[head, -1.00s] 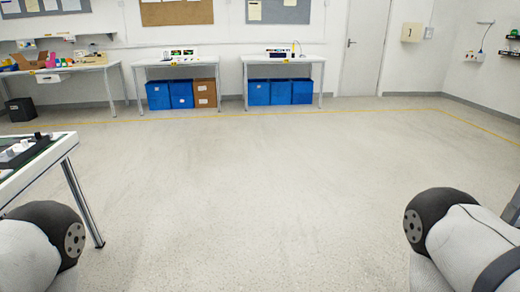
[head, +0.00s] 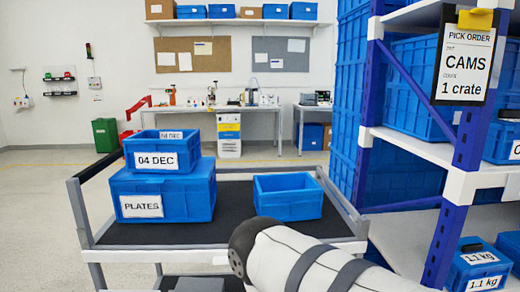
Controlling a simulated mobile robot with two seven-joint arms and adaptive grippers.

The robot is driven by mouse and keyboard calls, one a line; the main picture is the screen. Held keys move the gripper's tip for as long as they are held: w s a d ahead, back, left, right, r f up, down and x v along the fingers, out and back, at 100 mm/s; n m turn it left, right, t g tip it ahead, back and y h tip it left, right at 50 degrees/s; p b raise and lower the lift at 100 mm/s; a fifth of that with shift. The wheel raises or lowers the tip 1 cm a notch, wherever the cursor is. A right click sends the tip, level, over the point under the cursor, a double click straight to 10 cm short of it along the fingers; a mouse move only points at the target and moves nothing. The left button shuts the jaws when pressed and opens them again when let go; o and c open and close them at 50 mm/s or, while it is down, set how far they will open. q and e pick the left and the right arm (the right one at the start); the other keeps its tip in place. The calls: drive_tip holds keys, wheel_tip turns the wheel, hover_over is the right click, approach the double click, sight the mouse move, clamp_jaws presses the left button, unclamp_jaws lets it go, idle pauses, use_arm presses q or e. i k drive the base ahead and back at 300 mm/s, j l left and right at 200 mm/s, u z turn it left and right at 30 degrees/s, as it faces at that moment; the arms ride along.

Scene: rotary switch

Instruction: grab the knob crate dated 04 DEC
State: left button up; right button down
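The small blue crate (head: 175,146) with a white label reading 04 DEC sits on top of a larger blue crate (head: 190,193) labelled PLATES. Both stand on the left part of a cart with a dark top (head: 165,234). A second 04 DEC label, partly legible, shows on the small crate's far inner wall. From above, the small crate looks open; I cannot make out its contents. My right arm reaches in from the lower right, in front of the cart, but its gripper is not visible. My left gripper is not in view.
An open blue crate (head: 288,196) stands on the cart's right side. A blue-framed shelf rack (head: 468,95) with crates and a PICK ORDER sign (head: 463,60) stands close on the right. Open floor (head: 40,210) lies left of the cart. Workbenches (head: 250,108) line the back wall.

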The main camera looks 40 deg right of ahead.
sight(171, 151)
drive_tip(key=z, duration=0.6)
drive_tip(key=i+j+z, duration=0.15)
drive_tip(key=j, duration=0.15)
drive_tip(key=i+j+z, duration=0.3)
drive_tip(key=j, duration=0.3)
drive_tip(key=i+j+z, duration=0.15)
drive_tip(key=j, duration=0.2)
drive_tip(key=i+j+z, duration=0.15)
drive_tip(key=j, duration=0.15)
drive_tip(key=k, duration=0.05)
